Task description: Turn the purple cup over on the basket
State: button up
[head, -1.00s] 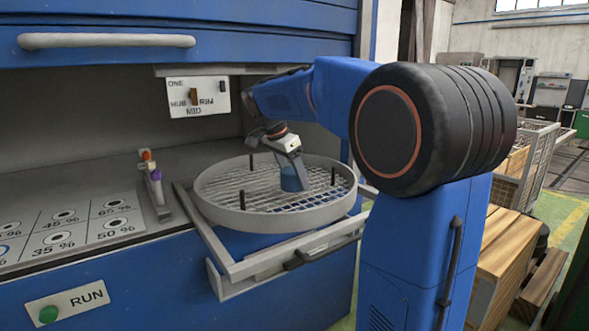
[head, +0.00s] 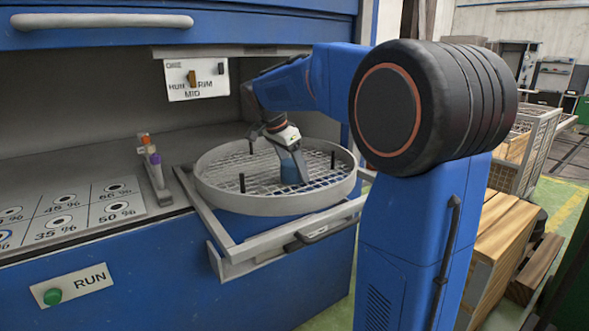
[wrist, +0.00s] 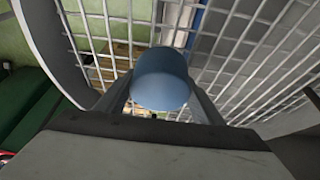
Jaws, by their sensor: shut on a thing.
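The basket (head: 210,193) is a round, grey-rimmed wire-mesh tray with several short dark posts, on a pulled-out slide of the blue machine. My gripper (head: 291,168) is over the right part of its mesh, inside the rim. In the wrist view my gripper (wrist: 162,98) is shut on a blue cup (wrist: 161,80), with a finger on each side. The cup looks blue, not purple, and no purple cup shows. The mesh fills the background beyond the cup. In the head view the cup is largely hidden by the gripper, and I cannot tell whether it touches the mesh.
A small rack (head: 158,182) with orange, white and purple pieces stands left of the basket. A percent-marked panel (head: 82,213) and a green RUN button (head: 52,296) are further left. A ONE/HUB/MID/RIM switch plate (head: 196,80) hangs behind. Wooden crates (head: 502,240) stand at right.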

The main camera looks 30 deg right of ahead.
jog(key=shift+s+a+f, duration=0.1)
jog(key=shift+s+f, duration=0.05)
jog(key=shift+f, duration=0.95)
dwell(0.6)
jog(key=o, duration=1.3)
jog(key=v, duration=1.8)
jog(key=shift+r, duration=0.4)
jog(key=shift+s, duration=0.2)
